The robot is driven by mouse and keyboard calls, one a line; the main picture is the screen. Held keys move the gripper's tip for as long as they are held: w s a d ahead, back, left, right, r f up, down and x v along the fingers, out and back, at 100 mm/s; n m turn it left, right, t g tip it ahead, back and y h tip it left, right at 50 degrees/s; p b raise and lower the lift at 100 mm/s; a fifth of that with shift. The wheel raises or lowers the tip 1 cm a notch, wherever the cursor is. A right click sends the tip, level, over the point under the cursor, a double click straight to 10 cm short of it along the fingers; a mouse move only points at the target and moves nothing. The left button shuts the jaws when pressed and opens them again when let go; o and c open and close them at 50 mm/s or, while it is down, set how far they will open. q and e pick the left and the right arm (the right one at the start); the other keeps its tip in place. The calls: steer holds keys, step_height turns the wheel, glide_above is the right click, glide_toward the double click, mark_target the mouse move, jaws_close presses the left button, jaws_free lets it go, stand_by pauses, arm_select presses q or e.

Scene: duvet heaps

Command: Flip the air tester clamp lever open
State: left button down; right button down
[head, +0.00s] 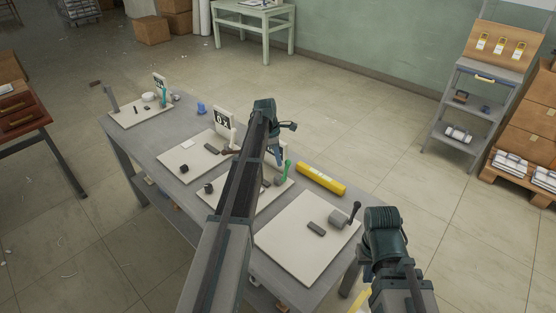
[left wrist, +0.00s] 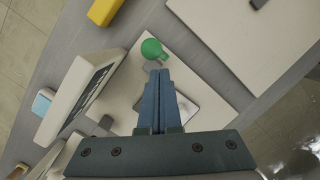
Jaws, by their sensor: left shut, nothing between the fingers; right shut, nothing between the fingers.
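A lever with a green handle (head: 287,168) stands tilted on a pale board beside a small upright panel. It looks like the clamp lever. In the left wrist view its rounded green knob (left wrist: 152,49) shows just beyond my fingertips, apart from them in the picture; whether they touch is unclear. My left gripper (head: 277,158) is shut and empty, beside the green handle; it also shows in the left wrist view (left wrist: 158,73). My fingers hide part of the lever's base. My right gripper (head: 367,274) is shut, beyond the table's right end, partly hidden by its wrist.
The grey table (head: 180,120) carries several pale boards. A near board (head: 290,240) holds a grey block with a black-knobbed lever (head: 354,211). A yellow cylinder (head: 320,178) lies at the far edge. A white panel (left wrist: 75,95) stands left in the wrist view.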

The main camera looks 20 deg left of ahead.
arm_select(q)
steer(key=shift+r+p, duration=0.6)
steer(key=shift+r, duration=0.1)
steer(key=shift+a, duration=0.15)
steer(key=a+p+v, duration=0.2)
steer(key=p+v, duration=0.8)
steer(key=v, duration=0.1)
steer(key=shift+w+a+p, duration=0.15)
steer(key=shift+w+p, duration=0.15)
steer(key=shift+w, duration=0.05)
steer(key=shift+f, duration=0.1)
